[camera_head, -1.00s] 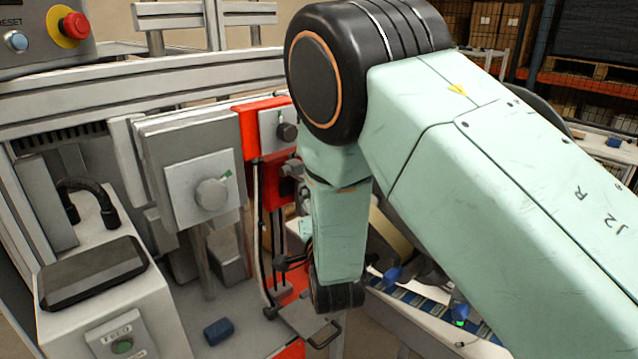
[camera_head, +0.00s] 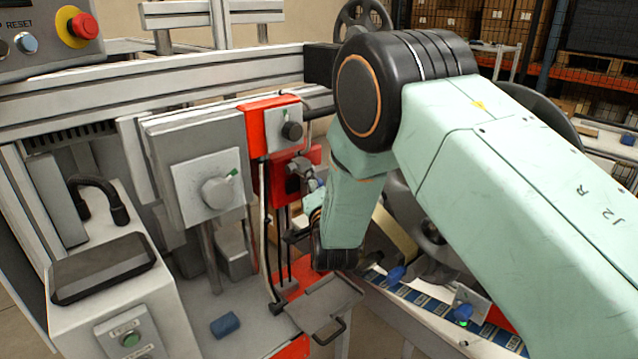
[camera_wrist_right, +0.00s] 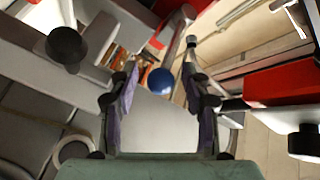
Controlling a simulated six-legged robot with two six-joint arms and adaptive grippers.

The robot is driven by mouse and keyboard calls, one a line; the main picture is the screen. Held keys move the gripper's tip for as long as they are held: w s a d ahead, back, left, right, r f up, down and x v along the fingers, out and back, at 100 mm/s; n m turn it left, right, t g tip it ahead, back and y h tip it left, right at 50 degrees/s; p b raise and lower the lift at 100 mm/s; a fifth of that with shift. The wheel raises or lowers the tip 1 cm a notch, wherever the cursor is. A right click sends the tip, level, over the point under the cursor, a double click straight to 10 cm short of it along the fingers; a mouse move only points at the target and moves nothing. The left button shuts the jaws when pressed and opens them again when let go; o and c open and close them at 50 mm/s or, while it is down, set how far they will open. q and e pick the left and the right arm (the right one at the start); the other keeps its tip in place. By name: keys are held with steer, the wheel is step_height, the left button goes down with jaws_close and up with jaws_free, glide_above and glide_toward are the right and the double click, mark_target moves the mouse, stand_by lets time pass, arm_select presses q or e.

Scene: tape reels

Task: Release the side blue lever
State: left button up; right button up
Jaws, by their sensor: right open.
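The side blue lever shows in the right wrist view as a blue ball knob (camera_wrist_right: 161,81) on a grey arm that rises toward the top. My right gripper (camera_wrist_right: 160,72) is open, and the knob appears between its two fingers with a gap on each side. I cannot tell how deep the knob sits between them. In the head view the right gripper (camera_head: 297,234) is mostly hidden behind my arm, beside the red and grey mechanism (camera_head: 285,170). The lever's knob cannot be made out there. My left gripper is not in view.
A grey tray with a handle (camera_head: 325,305) stands below my right wrist. A blue block (camera_head: 225,325) lies on the machine bed to the left. A tape track (camera_head: 430,303) with blue knobs runs at the right. A black knob (camera_wrist_right: 66,45) is near the left finger.

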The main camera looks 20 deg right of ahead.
steer(key=shift+w+a, duration=0.2)
steer(key=shift+a, duration=0.1)
steer(key=shift+s+d, duration=0.15)
steer(key=shift+d, duration=0.15)
steer(key=c, duration=0.5)
steer(key=shift+a, duration=0.1)
jaws_close()
steer(key=shift+f, duration=0.1)
